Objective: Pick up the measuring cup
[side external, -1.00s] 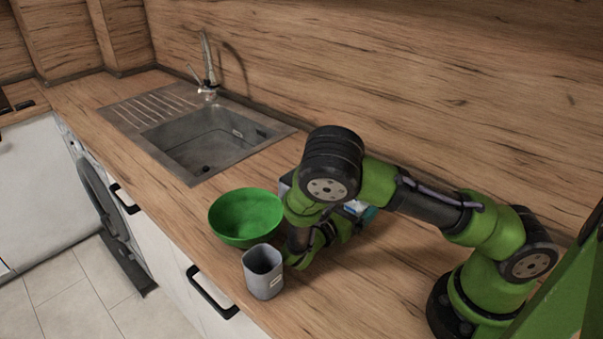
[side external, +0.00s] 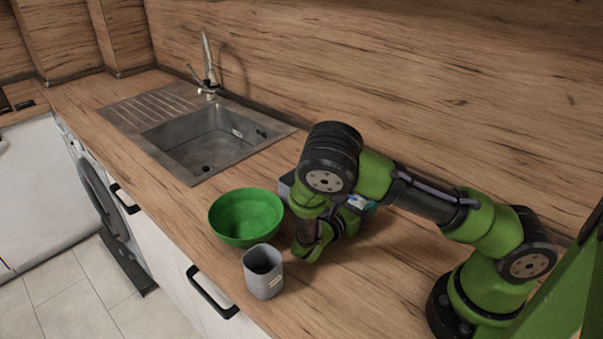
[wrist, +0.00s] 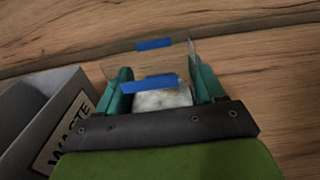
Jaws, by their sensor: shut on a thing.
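My gripper (wrist: 163,76) shows in the wrist view with its two teal fingers on either side of a pale, partly see-through thing with blue bands. I take this to be the measuring cup (wrist: 150,83), and the gripper is shut on it. Its full shape is hard to make out, as the fingers and the dark palm cover part of it. In the side view a small blue and white patch shows beside the wrist, and my arm hides most of the hand there.
A grey box marked WASTE (wrist: 42,125) stands close to the gripper's left in the wrist view. In the side view a green bowl (side external: 246,218) and a grey cup (side external: 263,273) stand near the counter's front edge. A sink (side external: 205,145) lies further back.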

